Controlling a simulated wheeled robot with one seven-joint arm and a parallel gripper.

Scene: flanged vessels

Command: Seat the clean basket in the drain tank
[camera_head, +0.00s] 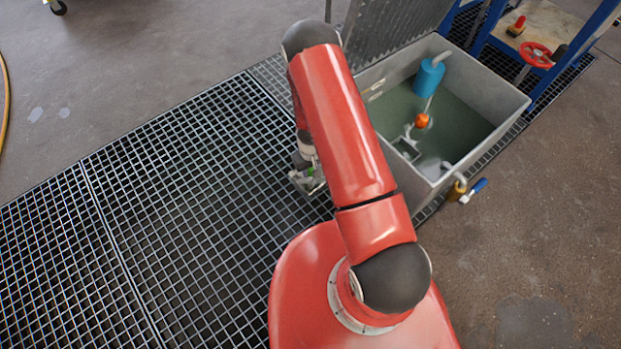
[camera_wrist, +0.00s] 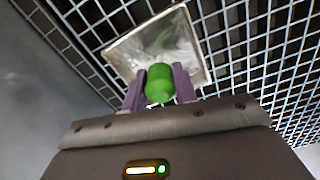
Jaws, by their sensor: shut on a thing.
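My gripper (camera_wrist: 160,88) has its two purple fingers shut on a green knob (camera_wrist: 160,82). The knob belongs to a square, pale metal basket (camera_wrist: 165,45), which hangs tilted in the wrist view with grating behind it. In the head view the basket (camera_head: 308,181) shows only partly beside my red arm, which hides most of my gripper. The drain tank (camera_head: 512,97) is a grey open box to the right of my arm. Greenish liquid lies in it, with a pale frame-like fitting (camera_head: 405,149) near its left inner wall. The basket is outside the tank.
An orange float (camera_head: 422,121) and a blue cylinder (camera_head: 429,76) are inside the tank. A raised grey lid (camera_head: 395,25) stands at its back left. A blue-handled valve (camera_head: 474,190) sticks out at the front. A blue-framed bench (camera_head: 540,22) is behind. Open floor grating (camera_head: 170,200) lies left.

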